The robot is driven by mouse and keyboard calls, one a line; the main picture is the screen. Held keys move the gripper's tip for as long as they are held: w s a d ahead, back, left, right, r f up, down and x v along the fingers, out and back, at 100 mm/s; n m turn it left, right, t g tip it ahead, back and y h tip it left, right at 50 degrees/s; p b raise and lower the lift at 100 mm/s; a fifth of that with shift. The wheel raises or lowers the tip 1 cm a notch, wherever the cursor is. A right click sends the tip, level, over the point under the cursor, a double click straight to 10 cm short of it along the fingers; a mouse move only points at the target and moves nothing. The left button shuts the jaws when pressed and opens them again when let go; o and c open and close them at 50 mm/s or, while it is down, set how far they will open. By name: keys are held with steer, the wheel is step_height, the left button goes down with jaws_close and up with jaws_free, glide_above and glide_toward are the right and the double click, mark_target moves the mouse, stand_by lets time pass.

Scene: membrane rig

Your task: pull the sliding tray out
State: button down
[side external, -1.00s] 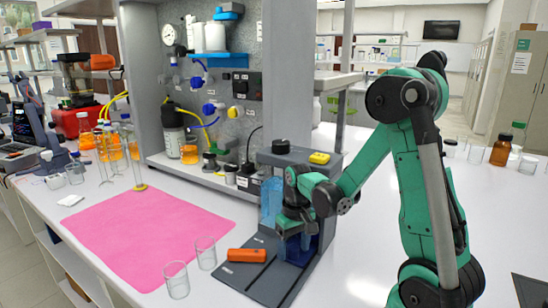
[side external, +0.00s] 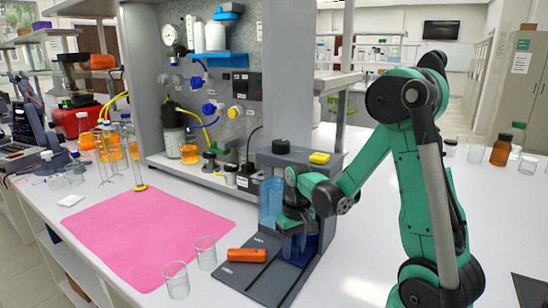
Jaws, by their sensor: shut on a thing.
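A grey unit (side external: 325,170) with a dark knob (side external: 281,146) and a yellow block on top stands on the bench, with a clear blue vessel (side external: 270,200) on its left side. Its flat dark grey base (side external: 268,286) reaches toward the camera. My gripper (side external: 292,244) is low at the front of the unit, above the base, and shut on a blue part there. A pale blue piece shows at the jaws, with darker blue behind it. The wrist hides most of this spot, so I cannot make out the sliding tray's outline or how far out it is.
An orange block (side external: 247,255) lies on the left of the base. Two empty glass beakers (side external: 205,254) (side external: 177,281) stand left of it, near a pink mat (side external: 145,235). A tubing panel (side external: 222,95) stands behind.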

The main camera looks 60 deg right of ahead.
stand_by(0.8)
steer(key=a, duration=1.1)
steer(key=shift+w+a, duration=0.1)
steer(key=shift+a, duration=0.15)
steer(key=c, duration=0.5)
jaws_free()
steer(key=shift+c, duration=0.2)
steer(key=shift+r, duration=0.1)
steer(key=shift+d+r, duration=0.1)
steer(key=shift+r, duration=2.65)
steer(key=shift+r, duration=2.45)
